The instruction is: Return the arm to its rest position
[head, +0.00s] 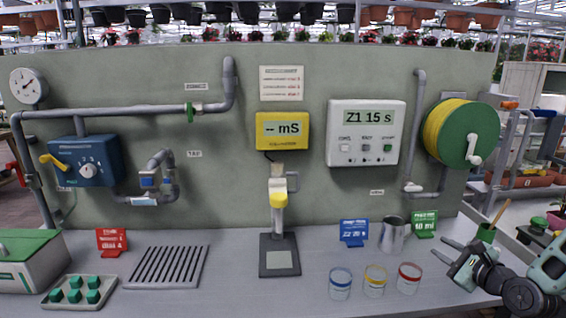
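My gripper (441,250) is at the lower right, at the right end of the grey bench (215,245). My arm (515,285) comes in from the right edge, low over the bench. The gripper is right of the glass with the red rim (409,278) and below the green sign (425,223). It appears apart from both.
Glasses with blue (340,284) and yellow rims (375,281) and a metal jug (392,235) stand left of the gripper. A meter stand (279,240) is mid-bench. A slotted grate (167,267) and a tray of green cubes (78,294) lie left. Behind rises a panel with controls.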

